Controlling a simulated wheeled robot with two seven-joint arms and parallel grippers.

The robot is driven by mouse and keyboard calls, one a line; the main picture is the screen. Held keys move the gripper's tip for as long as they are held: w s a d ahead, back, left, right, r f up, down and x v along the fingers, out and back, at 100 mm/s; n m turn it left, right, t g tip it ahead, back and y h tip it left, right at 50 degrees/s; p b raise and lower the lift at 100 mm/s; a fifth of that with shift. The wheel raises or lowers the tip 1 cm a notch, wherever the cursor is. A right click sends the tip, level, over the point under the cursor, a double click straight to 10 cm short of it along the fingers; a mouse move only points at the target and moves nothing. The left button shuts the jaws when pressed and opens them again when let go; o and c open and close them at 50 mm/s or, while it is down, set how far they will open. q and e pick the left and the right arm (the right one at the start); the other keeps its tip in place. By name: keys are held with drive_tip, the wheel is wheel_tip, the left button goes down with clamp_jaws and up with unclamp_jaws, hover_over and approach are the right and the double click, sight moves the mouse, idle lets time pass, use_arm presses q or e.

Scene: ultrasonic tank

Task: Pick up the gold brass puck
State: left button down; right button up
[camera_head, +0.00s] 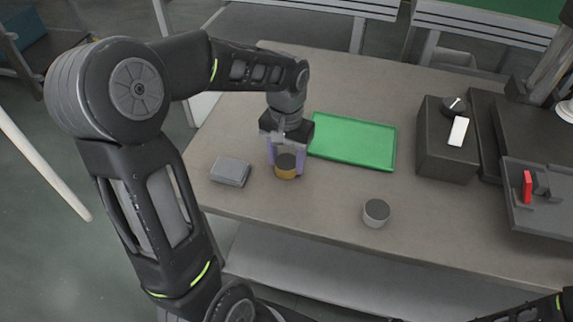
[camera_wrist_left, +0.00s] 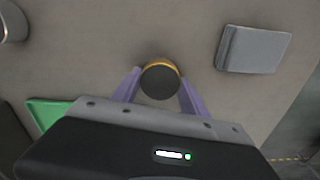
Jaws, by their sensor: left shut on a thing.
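The gold brass puck (camera_head: 286,172) is a short cylinder with a dark top and a gold side. It stands on the table left of centre in the head view, just in front of the green tray. My left gripper (camera_head: 286,164) points down over it, with its purple fingers shut on the puck's two sides. In the left wrist view the puck (camera_wrist_left: 160,80) sits between the two fingertips (camera_wrist_left: 160,88). Whether the puck touches the table is hard to tell. My right gripper is not in view; only a bit of dark arm shows at the bottom right.
A grey block (camera_head: 230,172) lies left of the puck, and a grey cylinder (camera_head: 376,212) stands to the right. The green tray (camera_head: 352,160) lies behind. A dark box with a knob (camera_head: 446,150) and a machine with a red part (camera_head: 527,187) fill the right side.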

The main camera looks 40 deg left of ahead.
sight(287, 162)
use_arm(q)
drive_tip(key=shift+r, duration=0.1)
wheel_tip(287, 162, up, 10)
idle(0.6)
idle(0.5)
